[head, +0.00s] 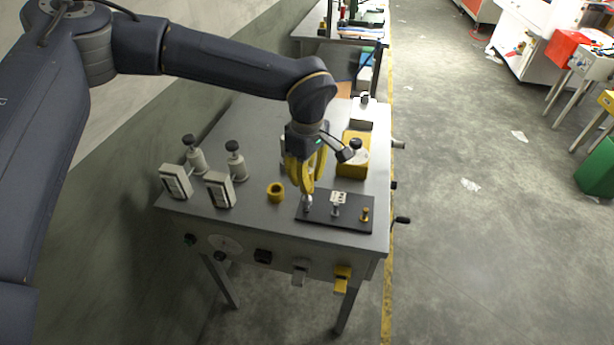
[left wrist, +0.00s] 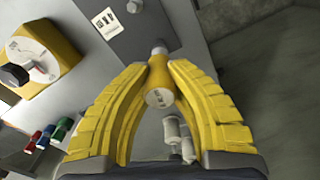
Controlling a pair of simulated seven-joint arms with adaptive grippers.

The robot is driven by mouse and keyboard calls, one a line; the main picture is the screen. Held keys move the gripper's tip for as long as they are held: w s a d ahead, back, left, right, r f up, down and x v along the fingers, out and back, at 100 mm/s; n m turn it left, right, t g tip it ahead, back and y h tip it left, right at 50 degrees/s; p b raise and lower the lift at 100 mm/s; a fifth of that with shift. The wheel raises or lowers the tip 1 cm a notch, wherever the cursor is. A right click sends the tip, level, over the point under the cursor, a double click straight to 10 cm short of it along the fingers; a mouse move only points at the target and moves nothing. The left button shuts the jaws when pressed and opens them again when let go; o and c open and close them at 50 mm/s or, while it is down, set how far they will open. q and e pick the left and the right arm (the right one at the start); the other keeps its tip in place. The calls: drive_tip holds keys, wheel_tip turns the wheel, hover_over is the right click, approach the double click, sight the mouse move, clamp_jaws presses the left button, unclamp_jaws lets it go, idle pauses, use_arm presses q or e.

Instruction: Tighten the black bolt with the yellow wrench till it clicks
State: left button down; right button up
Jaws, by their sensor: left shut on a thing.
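My left gripper (head: 306,194) has yellow fingers pointing down at the left end of a dark plate (head: 350,220) on the grey table. In the left wrist view, its fingers (left wrist: 160,88) are shut on a yellow cylindrical piece (left wrist: 160,97) with a round end face and a pale metal tip. I cannot tell whether this piece is the yellow wrench. My right gripper is not in view.
A yellow box with a black knob (head: 352,166) stands behind the gripper. Black-topped posts (head: 235,160) and upright pale panels (head: 219,190) occupy the table's left. Handles and knobs (head: 402,220) stick out from the table's sides.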

use_arm(q)
drive_tip(key=shift+r, duration=0.15)
drive_tip(key=shift+w+r, duration=0.1)
drive_tip(key=shift+r, duration=0.95)
drive_tip(key=shift+r, duration=1.95)
